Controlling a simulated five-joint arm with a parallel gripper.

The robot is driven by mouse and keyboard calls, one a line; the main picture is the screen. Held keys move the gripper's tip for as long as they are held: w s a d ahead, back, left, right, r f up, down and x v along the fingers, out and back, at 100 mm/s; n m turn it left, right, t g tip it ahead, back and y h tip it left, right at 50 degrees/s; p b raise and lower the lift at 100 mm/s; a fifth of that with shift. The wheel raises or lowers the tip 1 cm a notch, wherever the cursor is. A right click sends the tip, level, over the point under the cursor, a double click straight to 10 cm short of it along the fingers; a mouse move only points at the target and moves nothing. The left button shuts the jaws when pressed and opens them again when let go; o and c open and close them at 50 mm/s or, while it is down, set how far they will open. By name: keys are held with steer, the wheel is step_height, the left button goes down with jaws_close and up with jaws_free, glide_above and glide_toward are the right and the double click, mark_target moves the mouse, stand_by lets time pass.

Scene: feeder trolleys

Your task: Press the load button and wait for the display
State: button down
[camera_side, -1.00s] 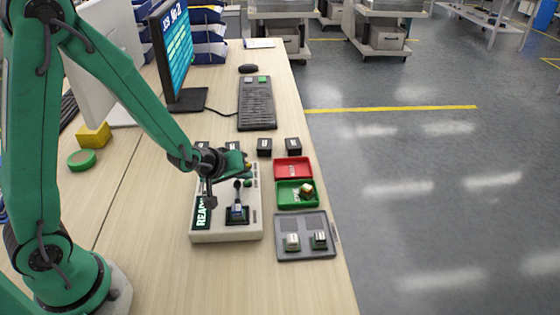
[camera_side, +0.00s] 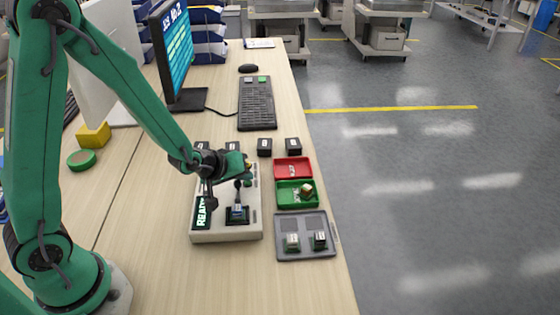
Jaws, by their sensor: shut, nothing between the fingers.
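The white test device (camera_side: 228,232) sits on the bench, with a dark display (camera_side: 201,213) on its left side that reads "READY" in pale letters. A small chip sits in its black socket (camera_side: 237,215), beside a lever with a dark knob. My gripper (camera_side: 246,170) is over the far end of the device, shut and empty. A green button (camera_side: 248,183) shows just below the fingertips. I cannot tell whether the fingers touch it. Other parts of the device's far end are hidden behind my gripper.
A red tray (camera_side: 292,160) and a green tray (camera_side: 283,196) holding a small part lie to the right. A grey tray (camera_side: 283,254) with two chips lies in front of them. Several small black boxes, a keyboard (camera_side: 257,105) and a monitor (camera_side: 174,50) stand behind.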

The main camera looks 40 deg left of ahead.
steer(key=shift+s+f, duration=0.3)
steer(key=shift+f, duration=0.35)
stand_by(0.4)
steer(key=shift+r, duration=0.1)
steer(key=shift+s+d+r, duration=0.1)
steer(key=shift+s+r, duration=0.1)
steer(key=shift+r, duration=0.65)
steer(key=shift+w+r, duration=0.1)
steer(key=shift+r, duration=0.1)
steer(key=shift+r, duration=0.45)
steer(key=shift+w+r, duration=0.1)
steer(key=shift+r, duration=1.95)
stand_by(1.6)
stand_by(0.8)
